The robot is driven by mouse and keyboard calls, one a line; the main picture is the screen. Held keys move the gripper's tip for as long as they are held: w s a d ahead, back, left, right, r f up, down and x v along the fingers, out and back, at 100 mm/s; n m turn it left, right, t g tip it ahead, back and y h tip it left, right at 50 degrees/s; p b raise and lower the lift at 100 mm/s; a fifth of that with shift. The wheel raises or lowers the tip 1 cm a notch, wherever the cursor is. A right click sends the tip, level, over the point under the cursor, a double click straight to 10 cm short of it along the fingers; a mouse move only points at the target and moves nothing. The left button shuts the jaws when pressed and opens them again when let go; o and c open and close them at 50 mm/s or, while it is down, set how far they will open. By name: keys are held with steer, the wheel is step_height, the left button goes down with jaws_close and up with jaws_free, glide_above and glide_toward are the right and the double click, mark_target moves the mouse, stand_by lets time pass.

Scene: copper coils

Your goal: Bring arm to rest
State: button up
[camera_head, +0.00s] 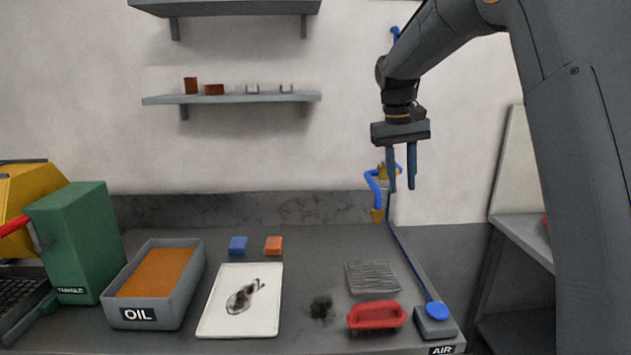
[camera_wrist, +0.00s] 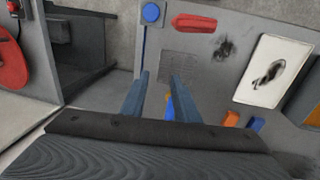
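My gripper (camera_head: 401,182) hangs in the air above the right part of the bench, its two blue-grey fingers pointing down and apart. Nothing is seen between the fingers in the head view. In the wrist view my gripper (camera_wrist: 158,88) is also open, with the bench far below it. My arm reaches in from the upper right and bends down to the gripper. The blue air hose and its brass nozzle (camera_head: 377,214) hang behind and just left of the fingers.
Blue (camera_head: 238,246) and orange blocks (camera_head: 273,245) lie behind the tray. A shelf (camera_head: 232,98) is on the wall, left of my gripper.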

steer(key=s+a+f+y+b, duration=0.1)
steer(key=s+f, duration=1)
steer(key=s, duration=0.3)
steer(key=s+f+t+b, duration=0.1)
steer(key=s+f, duration=1)
steer(key=s, duration=0.4)
steer(key=shift+a+f+m+y+b, duration=0.2)
steer(key=shift+a+m+y+b, duration=0.15)
steer(key=shift+m+y+b, duration=0.05)
